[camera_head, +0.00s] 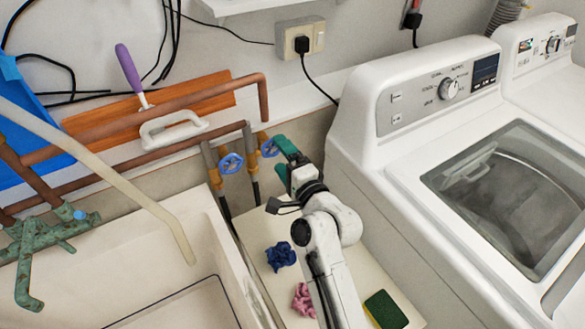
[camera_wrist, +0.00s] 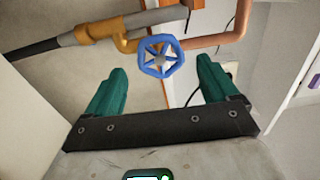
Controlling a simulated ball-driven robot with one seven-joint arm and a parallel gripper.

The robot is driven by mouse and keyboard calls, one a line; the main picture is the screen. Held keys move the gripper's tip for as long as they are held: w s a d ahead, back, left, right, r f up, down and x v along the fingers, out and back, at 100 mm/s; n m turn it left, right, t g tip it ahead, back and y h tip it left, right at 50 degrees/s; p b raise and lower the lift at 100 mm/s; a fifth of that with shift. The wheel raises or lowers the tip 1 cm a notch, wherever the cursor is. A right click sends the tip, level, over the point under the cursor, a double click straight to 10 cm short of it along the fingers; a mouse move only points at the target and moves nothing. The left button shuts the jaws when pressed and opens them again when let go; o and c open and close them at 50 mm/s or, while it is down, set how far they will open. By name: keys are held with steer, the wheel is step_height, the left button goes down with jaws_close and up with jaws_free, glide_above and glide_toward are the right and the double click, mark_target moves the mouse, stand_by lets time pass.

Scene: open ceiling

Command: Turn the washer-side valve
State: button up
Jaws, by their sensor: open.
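Two blue valve wheels sit on the pipes behind the sink. The washer-side valve (camera_head: 269,148) is the right one, nearer the washer; the other valve (camera_head: 231,163) is to its left. My gripper (camera_head: 281,158) has green fingers and is just right of the washer-side valve in the head view. In the wrist view a blue spoked valve wheel (camera_wrist: 161,55) on a brass fitting lies ahead, roughly centred between the open fingertips of my gripper (camera_wrist: 162,67). The fingers appear clear of the wheel. Only one wheel shows there.
The white washer (camera_head: 350,120) stands close on the right. Copper pipes (camera_head: 180,103) run along the wall left of the valves. A blue cloth (camera_head: 280,256), a pink cloth (camera_head: 303,299) and a sponge (camera_head: 385,310) lie on the ledge below. The sink (camera_head: 215,240) is left.

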steer(key=shift+v, duration=2.35)
